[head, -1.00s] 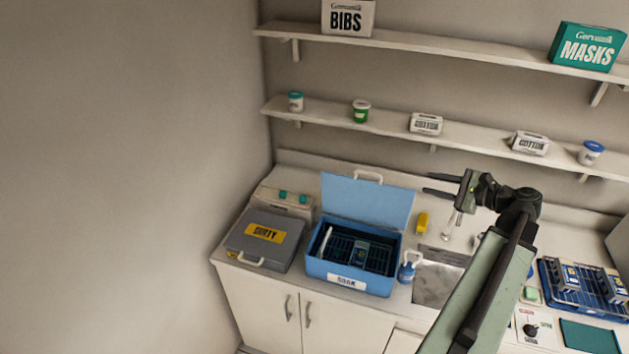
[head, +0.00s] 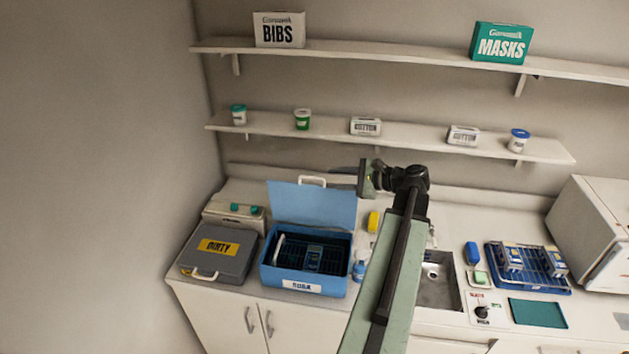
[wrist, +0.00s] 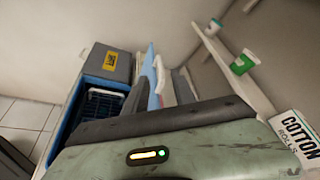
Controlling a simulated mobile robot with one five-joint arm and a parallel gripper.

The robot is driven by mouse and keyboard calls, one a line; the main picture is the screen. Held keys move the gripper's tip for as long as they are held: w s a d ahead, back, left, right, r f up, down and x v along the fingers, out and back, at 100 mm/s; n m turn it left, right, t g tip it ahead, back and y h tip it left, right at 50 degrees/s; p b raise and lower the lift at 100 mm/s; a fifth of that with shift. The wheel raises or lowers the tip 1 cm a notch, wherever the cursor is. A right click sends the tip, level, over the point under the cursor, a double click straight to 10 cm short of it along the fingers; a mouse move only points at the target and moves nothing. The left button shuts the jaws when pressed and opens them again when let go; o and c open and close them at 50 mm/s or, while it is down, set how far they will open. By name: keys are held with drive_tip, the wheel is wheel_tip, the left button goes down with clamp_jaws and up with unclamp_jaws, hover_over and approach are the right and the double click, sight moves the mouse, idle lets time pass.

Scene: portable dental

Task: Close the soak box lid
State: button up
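The blue soak box (head: 305,286) stands on the counter, and its lid (head: 312,204) is raised at the back, with a white handle (head: 312,180) on its top edge. A dark rack and a pale item lie inside the box. My gripper (head: 364,180) is at the lid's upper right corner, pointing left.
A grey dirty box (head: 218,265) stands left of the soak box. A small blue bottle (head: 358,268) and a yellow item (head: 373,221) are close on its right. The sink (head: 436,285) lies further right. A shelf (head: 400,143) with tubs and cotton boxes runs above.

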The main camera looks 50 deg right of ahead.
sight(315, 178)
drive_tip(key=b+x, duration=0.1)
drive_tip(key=x, duration=0.6)
drive_tip(key=shift+f+b, duration=0.15)
drive_tip(key=shift+b, duration=0.25)
clamp_jaws()
idle(0.8)
